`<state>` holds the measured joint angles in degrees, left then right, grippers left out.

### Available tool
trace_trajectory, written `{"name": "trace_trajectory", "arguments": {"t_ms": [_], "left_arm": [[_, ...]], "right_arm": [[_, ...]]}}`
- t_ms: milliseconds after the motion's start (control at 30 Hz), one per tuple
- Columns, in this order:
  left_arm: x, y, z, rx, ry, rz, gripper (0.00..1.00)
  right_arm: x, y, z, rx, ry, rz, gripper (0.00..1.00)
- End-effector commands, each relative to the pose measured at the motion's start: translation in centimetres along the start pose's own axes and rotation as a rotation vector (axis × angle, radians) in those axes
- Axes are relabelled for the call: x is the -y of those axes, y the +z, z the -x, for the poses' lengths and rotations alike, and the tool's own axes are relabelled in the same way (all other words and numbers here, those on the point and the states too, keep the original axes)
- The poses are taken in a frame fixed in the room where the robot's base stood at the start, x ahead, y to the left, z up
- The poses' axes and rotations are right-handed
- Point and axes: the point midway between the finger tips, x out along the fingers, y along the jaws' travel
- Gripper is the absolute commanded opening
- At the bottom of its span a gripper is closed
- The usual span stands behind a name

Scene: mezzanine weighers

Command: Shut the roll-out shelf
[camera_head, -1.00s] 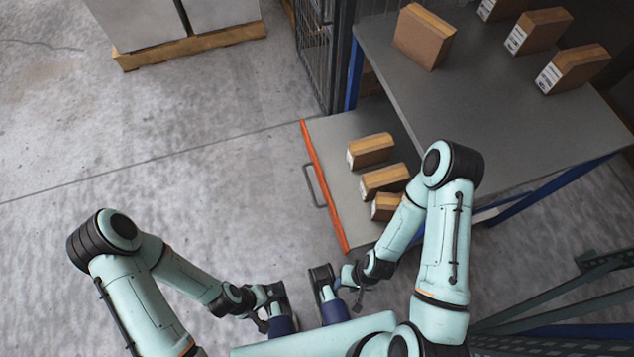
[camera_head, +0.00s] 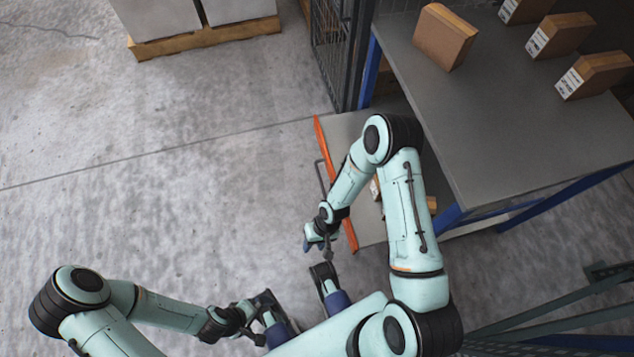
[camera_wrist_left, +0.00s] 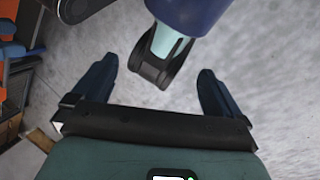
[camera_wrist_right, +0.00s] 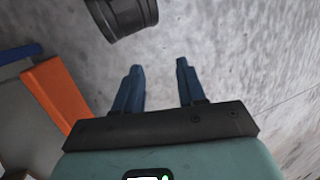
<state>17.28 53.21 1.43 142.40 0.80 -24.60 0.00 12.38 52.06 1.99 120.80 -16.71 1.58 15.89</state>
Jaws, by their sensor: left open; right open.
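The roll-out shelf (camera_head: 369,236) is a grey board under the upper grey shelf, pulled out to the left. Its front edge is an orange strip (camera_head: 351,237) with a dark bar handle (camera_head: 319,172) on its outer side. My right arm covers much of the shelf and handle. My right gripper (camera_head: 308,244) is open and empty, just outside the orange strip near its near end. In the right wrist view its fingers (camera_wrist_right: 157,88) point at bare floor, with the orange strip (camera_wrist_right: 56,93) to their left. My left gripper (camera_wrist_left: 158,92) is open and empty, well away from the shelf.
Boxes stand on the upper shelf (camera_head: 455,115); parts of boxes show on the roll-out shelf behind my arm. A wire mesh cage (camera_head: 331,45) stands at the shelf's far end. A pallet (camera_head: 205,36) with white blocks is at the back left. The floor left of the shelf is clear.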

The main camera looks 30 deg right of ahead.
Motion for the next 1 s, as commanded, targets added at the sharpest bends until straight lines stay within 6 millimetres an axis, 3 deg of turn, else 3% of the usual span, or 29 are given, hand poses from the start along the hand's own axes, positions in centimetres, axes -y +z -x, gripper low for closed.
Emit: {"name": "trace_trajectory", "arguments": {"t_ms": [33, 200, 300, 400, 500, 633, 1000], "left_arm": [[0.1, -0.1, -0.2, -0.002, 0.000, 0.000, 1.00], [0.1, -0.4, -0.7, -0.011, 0.002, 0.000, 1.00], [0.2, -0.6, -0.9, -0.015, 0.002, -0.001, 1.00], [0.2, -0.7, -1.0, -0.017, 0.003, -0.001, 1.00], [0.2, -0.7, -1.1, -0.019, 0.003, -0.001, 1.00], [0.2, -0.9, -1.2, -0.023, 0.003, -0.001, 1.00], [0.7, -2.9, -2.3, -0.077, 0.001, 0.004, 1.00]], "right_arm": [[0.2, -2.7, 0.4, -0.008, 0.026, 0.027, 0.40], [-0.4, -11.6, 4.3, -0.040, 0.214, 0.069, 0.40], [-1.1, -16.0, 7.7, -0.089, 0.343, 0.051, 0.40], [-1.6, -18.8, 10.6, -0.136, 0.439, 0.022, 0.40], [-2.0, -20.2, 12.3, -0.163, 0.493, -0.002, 0.40], [-2.5, -20.6, 12.2, -0.171, 0.511, -0.012, 0.40], [-6.0, -21.6, 5.9, -0.167, 0.508, -0.011, 0.40]]}}
